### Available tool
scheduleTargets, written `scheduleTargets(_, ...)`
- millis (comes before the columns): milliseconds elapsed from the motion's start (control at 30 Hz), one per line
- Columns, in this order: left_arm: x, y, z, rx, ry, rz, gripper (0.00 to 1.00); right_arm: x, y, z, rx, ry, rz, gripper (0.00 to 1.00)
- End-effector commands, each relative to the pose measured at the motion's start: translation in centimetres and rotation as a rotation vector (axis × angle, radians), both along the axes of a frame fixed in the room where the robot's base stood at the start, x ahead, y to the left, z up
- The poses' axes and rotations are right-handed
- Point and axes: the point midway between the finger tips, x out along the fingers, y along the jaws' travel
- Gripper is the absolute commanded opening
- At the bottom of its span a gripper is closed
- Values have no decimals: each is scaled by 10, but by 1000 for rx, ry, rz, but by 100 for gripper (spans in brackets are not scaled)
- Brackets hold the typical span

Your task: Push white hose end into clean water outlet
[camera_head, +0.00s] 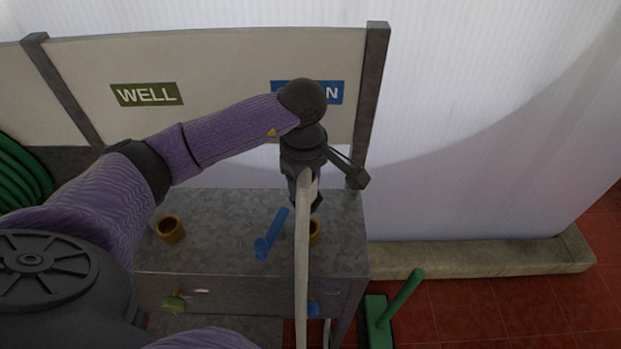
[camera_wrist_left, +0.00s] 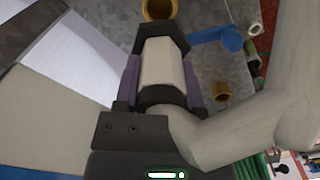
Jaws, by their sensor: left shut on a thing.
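The white hose (camera_head: 302,275) rises to my left gripper (camera_head: 307,192) at the right of the bench. My left gripper is shut around the hose near its end; the white hose end (camera_wrist_left: 162,62) sticks out between the dark fingers in the left wrist view. The clean water outlet, a brass ring (camera_head: 316,232), is half hidden behind the hose in the head view. A brass ring (camera_wrist_left: 159,9) lies beyond the hose end in the wrist view, with a gap showing in the picture. The blue CLEAN sign (camera_head: 335,92) is partly covered by my arm. My right gripper is out of view.
A second brass outlet (camera_head: 170,229) stands left, below the green WELL sign (camera_head: 146,94). A blue lever (camera_head: 270,238) lies between the outlets. A green hose coil (camera_head: 20,175) is far left. A green handled object (camera_head: 400,300) stands on the floor right.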

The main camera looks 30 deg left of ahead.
Motion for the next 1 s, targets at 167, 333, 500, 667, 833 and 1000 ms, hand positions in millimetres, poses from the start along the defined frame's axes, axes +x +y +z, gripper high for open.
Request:
scheduleTargets(167,0,0,-16,-1,0,0,0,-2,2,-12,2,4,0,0)
scheduleTargets(333,0,-1,-30,-2,1,0,0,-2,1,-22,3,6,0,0)
scheduleTargets(500,0,0,-44,-1,1,-1,0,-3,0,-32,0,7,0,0)
scheduleTargets(667,0,0,-39,0,0,-1,0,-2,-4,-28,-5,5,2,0)
scheduleTargets(833,0,0,-39,0,0,-1,0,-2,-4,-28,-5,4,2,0)
scheduleTargets(1000,0,0,-42,0,0,-1,0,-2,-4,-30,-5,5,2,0)
